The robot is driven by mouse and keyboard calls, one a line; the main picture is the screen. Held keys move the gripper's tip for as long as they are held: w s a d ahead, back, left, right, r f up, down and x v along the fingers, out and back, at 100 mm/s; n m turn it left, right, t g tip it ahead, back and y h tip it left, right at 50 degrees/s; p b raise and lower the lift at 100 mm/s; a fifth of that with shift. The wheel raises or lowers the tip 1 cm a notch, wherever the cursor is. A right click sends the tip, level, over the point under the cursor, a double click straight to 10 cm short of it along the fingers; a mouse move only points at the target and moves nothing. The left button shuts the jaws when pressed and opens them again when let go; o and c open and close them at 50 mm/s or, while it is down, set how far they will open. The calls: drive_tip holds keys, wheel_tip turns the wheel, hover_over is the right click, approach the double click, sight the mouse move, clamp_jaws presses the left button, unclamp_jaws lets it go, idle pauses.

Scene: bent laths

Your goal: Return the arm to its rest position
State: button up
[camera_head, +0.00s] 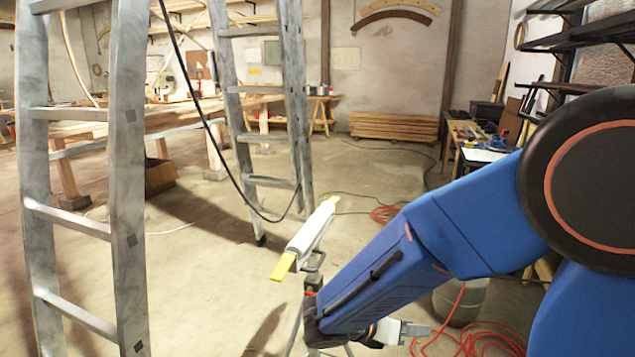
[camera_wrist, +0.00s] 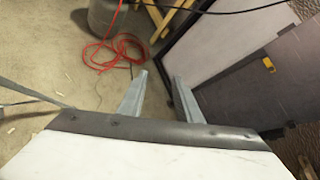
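My blue arm (camera_head: 405,245) reaches from the right edge down toward the lower middle of the head view. My gripper (camera_head: 426,329) is at the arm's low end, with its grey fingers pointing right. In the wrist view, the two fingers of my gripper (camera_wrist: 160,76) stand apart with a gap between them. Nothing is held between them; floor and the edge of a panel show beyond.
A stand topped by a white and yellow bar (camera_head: 309,237) is just left of my arm. A metal ladder (camera_head: 122,180) stands at left. Red cable (camera_head: 480,343) lies beside a grey drum (camera_head: 460,302). In the wrist view, a dark panel (camera_wrist: 240,85) is at right. Middle floor is open.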

drive_tip(key=s+d+r+m+g+y, duration=0.3)
drive_tip(key=s+d+m+g+y, duration=0.15)
drive_tip(key=s+d+m, duration=0.65)
drive_tip(key=s+a+r+m+t+y, duration=0.4)
drive_tip(key=s+r+m+y, duration=0.2)
drive_tip(key=m, duration=1.1)
drive_tip(key=shift+s+r+y, duration=0.25)
drive_tip(key=shift+s+y, duration=0.15)
drive_tip(key=shift+y, duration=0.05)
